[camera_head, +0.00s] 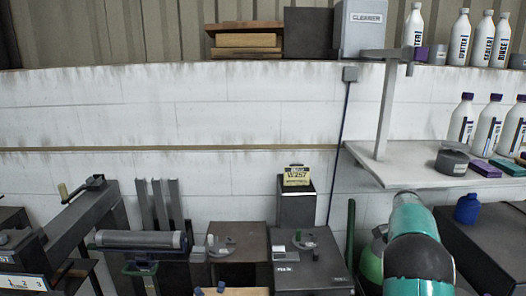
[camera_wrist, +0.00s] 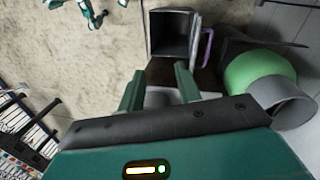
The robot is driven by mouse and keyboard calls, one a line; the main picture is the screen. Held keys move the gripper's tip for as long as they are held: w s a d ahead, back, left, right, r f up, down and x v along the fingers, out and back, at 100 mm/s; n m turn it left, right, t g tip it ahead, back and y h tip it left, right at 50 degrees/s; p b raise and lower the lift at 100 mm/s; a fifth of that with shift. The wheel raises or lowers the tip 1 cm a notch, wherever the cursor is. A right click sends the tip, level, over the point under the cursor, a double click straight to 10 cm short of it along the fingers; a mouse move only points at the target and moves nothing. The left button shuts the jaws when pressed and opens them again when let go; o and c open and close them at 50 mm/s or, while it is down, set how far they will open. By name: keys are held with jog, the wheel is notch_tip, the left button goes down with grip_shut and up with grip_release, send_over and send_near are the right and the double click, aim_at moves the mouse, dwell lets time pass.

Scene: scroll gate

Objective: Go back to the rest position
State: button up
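My gripper (camera_wrist: 158,82) shows in the wrist view with its two green fingers apart and nothing seen held between them. Beyond the fingertips are a dark open box (camera_wrist: 172,35) and a pale grey surface partly hidden by the fingers. A green rounded object (camera_wrist: 252,72) and a grey cylinder (camera_wrist: 281,101) lie to the right of the fingers. My gripper does not show there.
A white side shelf (camera_head: 410,172) with a post, bottles and a grey tin (camera_head: 452,162) stands at the right. A roller device (camera_head: 140,240), a dark box with a dial (camera_head: 310,262) and a yellow label (camera_head: 297,176) stand along the wall.

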jog(key=s+a+r+n+t, duration=0.2)
jog(key=s+a+r+n, duration=0.2)
jog(key=s+a+r, duration=0.4)
jog(key=s+a+r+n+t, duration=0.2)
jog(key=s+a+r+n, duration=0.1)
jog(key=s+a+r, duration=0.65)
jog(key=s+a+n+t, duration=0.1)
jog(key=s+a+n, duration=0.3)
jog(key=s, duration=0.4)
jog(key=s+a+n+t, duration=0.2)
jog(key=s+a+n, duration=0.2)
jog(key=s, duration=0.4)
jog(key=shift+a+f+t, duration=0.2)
jog(key=shift+a+t, duration=0.1)
jog(key=shift+a, duration=0.1)
jog(key=shift+s+d, duration=0.1)
